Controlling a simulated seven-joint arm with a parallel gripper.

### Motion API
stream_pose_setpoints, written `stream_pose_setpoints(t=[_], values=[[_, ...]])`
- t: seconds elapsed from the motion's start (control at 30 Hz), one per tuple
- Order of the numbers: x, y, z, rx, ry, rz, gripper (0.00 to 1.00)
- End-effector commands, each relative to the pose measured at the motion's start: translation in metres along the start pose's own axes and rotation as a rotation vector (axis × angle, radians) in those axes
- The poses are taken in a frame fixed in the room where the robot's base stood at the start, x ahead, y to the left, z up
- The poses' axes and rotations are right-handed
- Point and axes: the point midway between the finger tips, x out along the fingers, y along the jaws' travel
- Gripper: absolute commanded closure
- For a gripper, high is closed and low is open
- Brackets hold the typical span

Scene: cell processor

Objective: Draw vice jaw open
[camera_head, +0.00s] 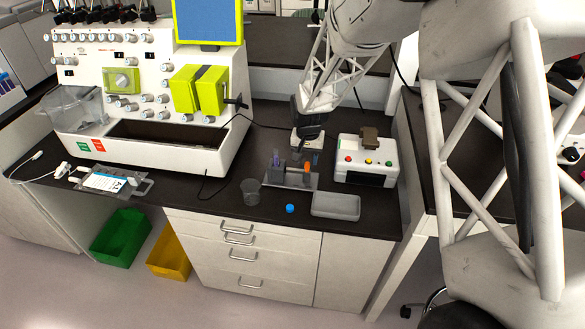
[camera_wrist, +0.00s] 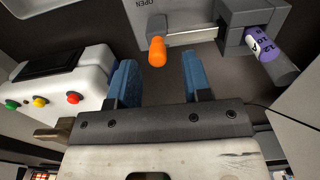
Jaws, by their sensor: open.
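The vice is a small grey fixture on a flat plate (camera_head: 300,184) on the dark bench. In the wrist view its grey jaw block (camera_wrist: 258,22) stands at the upper right, holding or bearing a tube with a purple label (camera_wrist: 264,44). An orange-tipped handle (camera_wrist: 157,53) sticks out toward my gripper; the word OPEN is printed on the plate beside it. My gripper (camera_wrist: 160,78) is open, its two blue fingers apart, with the orange handle just beyond and between their tips. In the head view my gripper (camera_head: 308,140) hangs above and behind the vice.
A white box with coloured buttons (camera_head: 366,162) stands close to the right. A grey tray (camera_head: 336,206), a blue cap (camera_head: 290,208) and a clear beaker (camera_head: 251,191) lie near the front edge. The large white processor (camera_head: 140,90) stands to the left.

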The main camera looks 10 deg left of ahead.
Motion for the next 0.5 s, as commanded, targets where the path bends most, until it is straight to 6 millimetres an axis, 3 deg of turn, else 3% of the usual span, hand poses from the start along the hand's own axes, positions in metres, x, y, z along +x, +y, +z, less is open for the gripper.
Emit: stream_pose_setpoints(t=[0.5], values=[[-0.033,0.0,0.0,0.0,0.001,-0.001,0.55]])
